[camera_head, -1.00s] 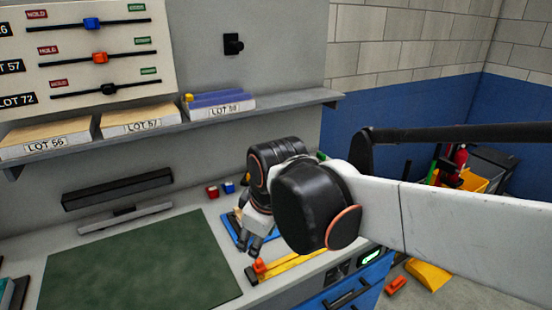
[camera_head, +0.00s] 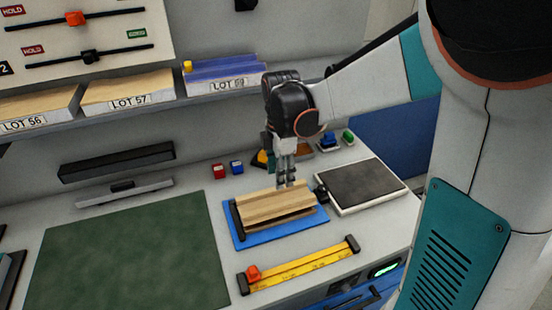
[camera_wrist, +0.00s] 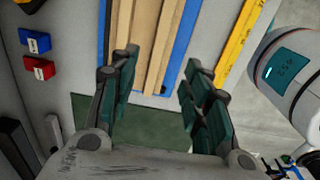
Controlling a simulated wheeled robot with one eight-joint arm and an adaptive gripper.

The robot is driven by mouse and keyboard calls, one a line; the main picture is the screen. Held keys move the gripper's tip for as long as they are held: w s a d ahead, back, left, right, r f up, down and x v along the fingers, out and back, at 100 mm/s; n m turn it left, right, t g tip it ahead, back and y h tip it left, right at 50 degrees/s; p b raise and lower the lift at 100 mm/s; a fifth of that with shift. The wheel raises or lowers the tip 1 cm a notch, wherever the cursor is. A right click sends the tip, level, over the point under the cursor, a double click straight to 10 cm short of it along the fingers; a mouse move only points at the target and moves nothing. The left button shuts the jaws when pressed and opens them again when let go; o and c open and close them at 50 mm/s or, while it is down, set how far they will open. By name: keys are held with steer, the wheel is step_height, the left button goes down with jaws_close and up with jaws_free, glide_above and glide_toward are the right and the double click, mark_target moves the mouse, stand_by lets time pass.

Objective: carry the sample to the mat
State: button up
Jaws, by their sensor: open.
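The sample looks like a layered tan wooden panel (camera_head: 272,205). It lies in a blue holder (camera_head: 262,237) with black end pieces on the bench. The dark green mat (camera_head: 125,255) lies flat to the left of the holder, and nothing is on it. My gripper (camera_head: 286,184) points down at the far right part of the panel, with its fingertips close to the panel's back edge. In the wrist view my gripper (camera_wrist: 160,72) is open, and the panel (camera_wrist: 157,40) shows beyond and between the spread fingers. I cannot tell whether a finger touches it.
A yellow ruler (camera_head: 300,266) with an orange slider lies in front of the holder. A dark-topped plate (camera_head: 362,184) stands to its right. Small red (camera_head: 218,171) and blue (camera_head: 237,167) blocks sit behind. A shelf with labelled lot boards (camera_head: 130,92) hangs above the bench.

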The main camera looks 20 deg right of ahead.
mark_target(280, 205)
step_height(280, 205, down, 13)
steer(key=b, duration=0.3)
steer(key=shift+r+b, duration=0.2)
steer(key=shift+b, duration=0.15)
jaws_close()
steer(key=shift+r, duration=0.1)
stand_by(0.4)
steer(key=shift+r+p, duration=2.55)
steer(key=shift+r, duration=1.1)
steer(key=a, duration=1.2)
steer(key=shift+s+b, duration=0.35)
